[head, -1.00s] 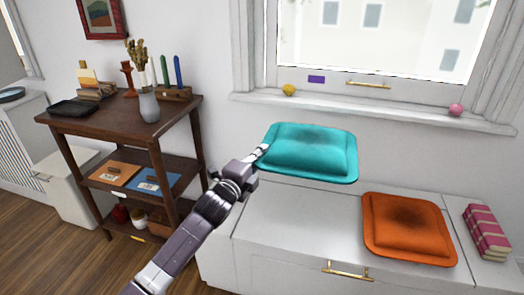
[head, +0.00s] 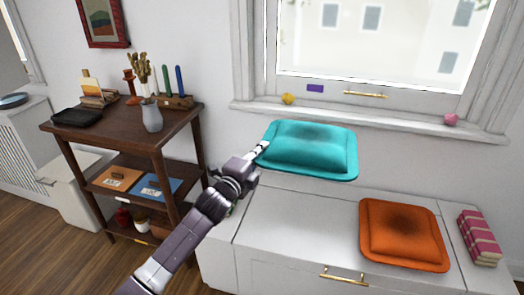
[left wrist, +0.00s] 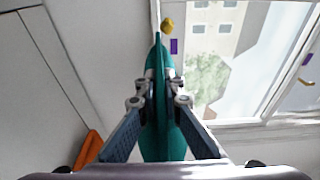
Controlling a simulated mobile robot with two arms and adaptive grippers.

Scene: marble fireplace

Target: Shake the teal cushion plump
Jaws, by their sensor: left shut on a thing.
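The teal cushion (head: 310,150) is held in the air above the white window bench, below the sill. It lies roughly flat, with a darker dent in its middle. My left gripper (head: 262,148) is shut on its left edge. In the left wrist view the cushion (left wrist: 160,135) shows edge-on between the two fingers of the left gripper (left wrist: 160,88). My right gripper is not in view.
An orange cushion (head: 403,233) and a pink striped stack (head: 480,238) lie on the bench (head: 290,225). A yellow ball (head: 288,99) and a pink ball (head: 450,119) sit on the sill. A dark wooden shelf table (head: 125,130) with a grey vase (head: 152,116) stands at left.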

